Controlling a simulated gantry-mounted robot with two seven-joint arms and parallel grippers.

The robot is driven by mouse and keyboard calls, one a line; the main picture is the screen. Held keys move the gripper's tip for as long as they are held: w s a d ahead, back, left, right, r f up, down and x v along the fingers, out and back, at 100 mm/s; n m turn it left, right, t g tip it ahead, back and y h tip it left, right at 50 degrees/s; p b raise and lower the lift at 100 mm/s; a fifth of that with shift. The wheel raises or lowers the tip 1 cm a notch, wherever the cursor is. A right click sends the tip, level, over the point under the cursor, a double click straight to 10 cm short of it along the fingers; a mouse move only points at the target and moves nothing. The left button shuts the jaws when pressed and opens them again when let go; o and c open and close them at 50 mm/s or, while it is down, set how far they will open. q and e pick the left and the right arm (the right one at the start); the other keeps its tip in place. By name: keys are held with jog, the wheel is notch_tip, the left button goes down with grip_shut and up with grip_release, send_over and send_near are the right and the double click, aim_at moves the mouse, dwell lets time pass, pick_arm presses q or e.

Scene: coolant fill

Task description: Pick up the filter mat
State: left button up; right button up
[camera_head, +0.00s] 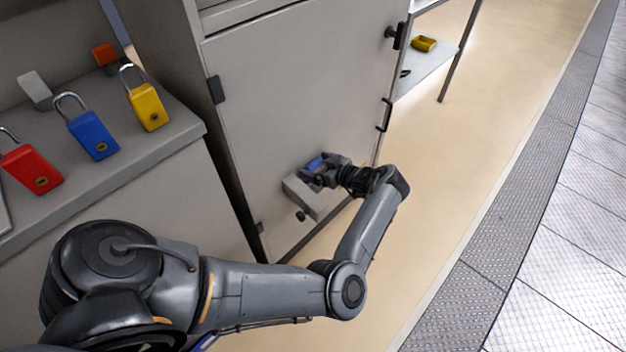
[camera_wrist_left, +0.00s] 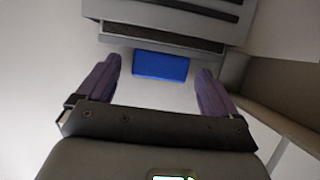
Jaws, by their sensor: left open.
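A blue rectangular piece (camera_wrist_left: 160,66), probably the filter mat or a part of it, sits at the edge of a grey slotted housing (camera_wrist_left: 170,18) in the left wrist view. In the head view a small patch of blue (camera_head: 315,162) shows at the gripper, above the grey box (camera_head: 304,196) low on the cabinet door. My left gripper (camera_wrist_left: 160,76) is open, with one purple-grey finger on each side of the blue piece and visible gaps to both. In the head view the gripper (camera_head: 318,173) partly hides the box. My right gripper is not in view.
The cabinet door (camera_head: 290,100) stands behind my gripper, with a dark handle (camera_head: 396,36) on its right. Red (camera_head: 32,169), blue (camera_head: 92,136) and yellow (camera_head: 148,107) padlocks lie on a bench at left. The beige floor at right is clear.

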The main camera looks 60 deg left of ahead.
pick_arm(q)
jog(key=shift+w+d, duration=0.1)
jog(key=shift+d, duration=0.1)
jog(key=c, duration=0.4)
jog(key=shift+a, duration=0.1)
jog(key=c, duration=1)
jog(key=shift+c, duration=0.2)
jog(key=shift+r, duration=0.15)
